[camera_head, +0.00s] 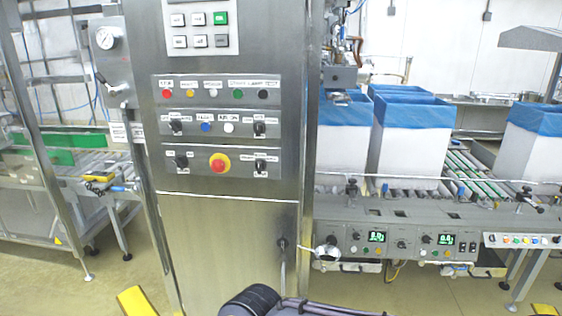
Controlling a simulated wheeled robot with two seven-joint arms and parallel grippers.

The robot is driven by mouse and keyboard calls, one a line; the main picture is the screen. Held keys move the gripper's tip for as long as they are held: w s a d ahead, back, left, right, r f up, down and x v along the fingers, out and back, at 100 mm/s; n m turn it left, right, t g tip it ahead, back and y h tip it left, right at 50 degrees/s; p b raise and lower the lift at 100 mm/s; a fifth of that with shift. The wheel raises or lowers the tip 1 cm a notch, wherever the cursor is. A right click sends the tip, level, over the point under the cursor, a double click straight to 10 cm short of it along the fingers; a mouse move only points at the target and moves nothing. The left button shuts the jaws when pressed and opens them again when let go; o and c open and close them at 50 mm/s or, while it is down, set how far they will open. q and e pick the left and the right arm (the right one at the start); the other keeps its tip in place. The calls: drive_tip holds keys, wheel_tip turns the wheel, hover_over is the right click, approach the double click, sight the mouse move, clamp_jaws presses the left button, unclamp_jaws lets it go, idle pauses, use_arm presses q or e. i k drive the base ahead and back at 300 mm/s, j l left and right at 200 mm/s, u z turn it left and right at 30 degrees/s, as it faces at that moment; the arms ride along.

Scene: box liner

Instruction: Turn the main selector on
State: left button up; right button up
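A steel control cabinet (225,225) stands upright at the centre. Its panel carries several black rotary selectors: one at the middle row's left (175,126), one at the middle row's right (259,129), one at the bottom row's left (181,161) and one at the bottom row's right (261,166). The labels are too small to read, so I cannot tell which is the main selector or how it is set. A red mushroom button (219,163) on a yellow ring sits between the bottom two. Neither of my grippers shows.
A dark rounded part (250,300) with a cable is at the bottom edge. A door handle (283,243) sits low on the cabinet. Blue-lined white boxes (409,145) stand on a roller conveyor at right. Another conveyor (75,172) is at left.

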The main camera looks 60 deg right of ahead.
sight(181, 163)
drive_tip(key=z, duration=1.8)
